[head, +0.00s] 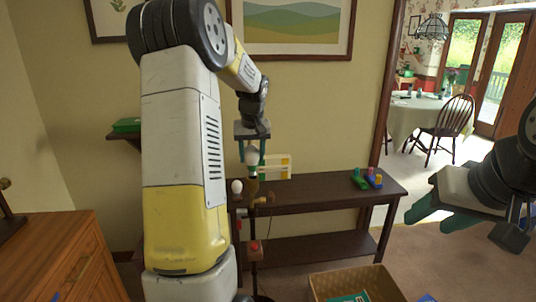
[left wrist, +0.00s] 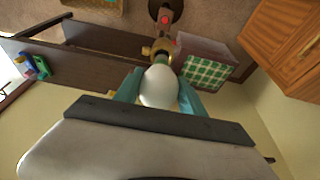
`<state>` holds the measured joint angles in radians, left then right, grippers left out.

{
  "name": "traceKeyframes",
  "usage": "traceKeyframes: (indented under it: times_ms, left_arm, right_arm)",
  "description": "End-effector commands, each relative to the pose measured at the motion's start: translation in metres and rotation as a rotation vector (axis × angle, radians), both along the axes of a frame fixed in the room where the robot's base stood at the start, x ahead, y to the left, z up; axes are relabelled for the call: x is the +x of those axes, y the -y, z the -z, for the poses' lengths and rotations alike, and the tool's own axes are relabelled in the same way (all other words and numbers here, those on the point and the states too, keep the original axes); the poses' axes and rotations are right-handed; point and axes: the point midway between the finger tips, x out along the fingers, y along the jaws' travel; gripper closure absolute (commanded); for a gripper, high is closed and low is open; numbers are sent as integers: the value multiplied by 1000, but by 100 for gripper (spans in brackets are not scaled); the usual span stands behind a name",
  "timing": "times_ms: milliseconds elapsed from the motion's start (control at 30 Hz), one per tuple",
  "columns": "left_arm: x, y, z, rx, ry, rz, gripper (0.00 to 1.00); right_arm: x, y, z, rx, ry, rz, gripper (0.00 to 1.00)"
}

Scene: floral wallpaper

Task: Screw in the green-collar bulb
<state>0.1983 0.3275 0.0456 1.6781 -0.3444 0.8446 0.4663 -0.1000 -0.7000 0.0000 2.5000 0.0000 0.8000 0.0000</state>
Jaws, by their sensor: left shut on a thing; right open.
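My left gripper (head: 251,170) points down over the lamp (head: 254,248) and is shut on a white bulb. In the left wrist view the white bulb (left wrist: 159,87) sits between the teal fingers of the left gripper (left wrist: 158,92). A dark green collar (left wrist: 162,61) shows at its base, right at a brass socket (left wrist: 160,47); I cannot tell how far it is seated. In the head view another white bulb (head: 237,186) stands just left of the lamp top. My right gripper (head: 437,214) is open and empty at the right edge, far from the lamp.
A dark wooden bench (head: 330,193) stands behind the lamp, with colored blocks (head: 367,178) at its right end. A wicker basket (head: 385,277) is on the floor in front. A wooden cabinet (head: 60,250) stands left. A box with green checked cloth (left wrist: 205,70) is near the lamp.

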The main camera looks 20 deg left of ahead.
Motion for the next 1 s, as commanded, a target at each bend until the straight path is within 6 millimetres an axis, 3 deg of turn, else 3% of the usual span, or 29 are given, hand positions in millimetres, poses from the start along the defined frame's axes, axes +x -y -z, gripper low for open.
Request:
traceKeyframes:
  times_ms: [867,900,1000]
  left_arm:
    - [0,0,23,0,-1,0,95]
    - [0,1,23,0,-1,0,51]
    - [0,0,23,0,0,0,31]
  right_arm:
    - [0,0,0,0,0,0,50]
    - [0,0,0,0,0,0,50]
    - [0,0,0,0,0,0,50]
